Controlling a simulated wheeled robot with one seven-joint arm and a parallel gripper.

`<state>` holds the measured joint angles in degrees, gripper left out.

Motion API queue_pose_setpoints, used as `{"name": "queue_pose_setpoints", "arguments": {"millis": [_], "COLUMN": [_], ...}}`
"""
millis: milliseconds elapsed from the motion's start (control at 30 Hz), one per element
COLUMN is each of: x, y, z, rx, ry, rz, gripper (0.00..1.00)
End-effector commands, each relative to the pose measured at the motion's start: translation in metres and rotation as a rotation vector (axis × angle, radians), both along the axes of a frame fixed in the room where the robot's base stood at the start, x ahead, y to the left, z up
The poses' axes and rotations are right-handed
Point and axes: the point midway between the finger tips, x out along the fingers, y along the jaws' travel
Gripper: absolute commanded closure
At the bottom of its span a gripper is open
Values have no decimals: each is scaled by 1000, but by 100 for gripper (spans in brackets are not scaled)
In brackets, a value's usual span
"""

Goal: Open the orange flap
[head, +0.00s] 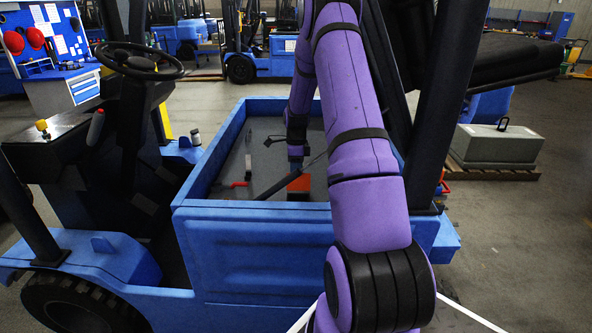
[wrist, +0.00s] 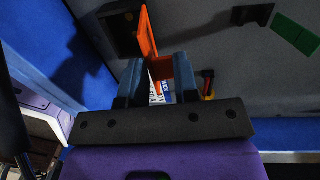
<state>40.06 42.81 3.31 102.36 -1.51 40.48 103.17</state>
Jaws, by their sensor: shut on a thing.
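The orange flap (head: 299,184) is inside the blue truck's open bay, in the middle of the head view. In the wrist view the orange flap (wrist: 148,34) stands up edge-on past my fingers, with more orange between and behind them. My gripper (head: 295,160) reaches down into the bay from above, just over the orange patch. In the wrist view my gripper (wrist: 159,80) has its two blue-grey fingers on either side of the orange piece, shut on it. A white printed label shows between the fingers. The flap's hinge is hidden.
The bay's blue wall (head: 250,211) rises around the grey floor. A dark bar (head: 275,187) slants close to the flap, and a red-handled part (head: 238,184) sits to its left. In the wrist view a green panel (wrist: 295,34) lies at the right.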

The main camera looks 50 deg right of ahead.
Motion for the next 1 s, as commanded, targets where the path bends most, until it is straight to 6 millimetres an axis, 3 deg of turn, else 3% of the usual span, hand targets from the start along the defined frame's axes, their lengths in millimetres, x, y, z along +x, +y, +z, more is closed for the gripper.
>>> {"name": "queue_pose_setpoints", "arguments": {"millis": [500, 1000], "x": [23, 27], "y": [-26, -32], "z": [-17, -24], "rx": [301, 393], "ry": [259, 337], "rz": [1, 0], "gripper": [100, 100]}}
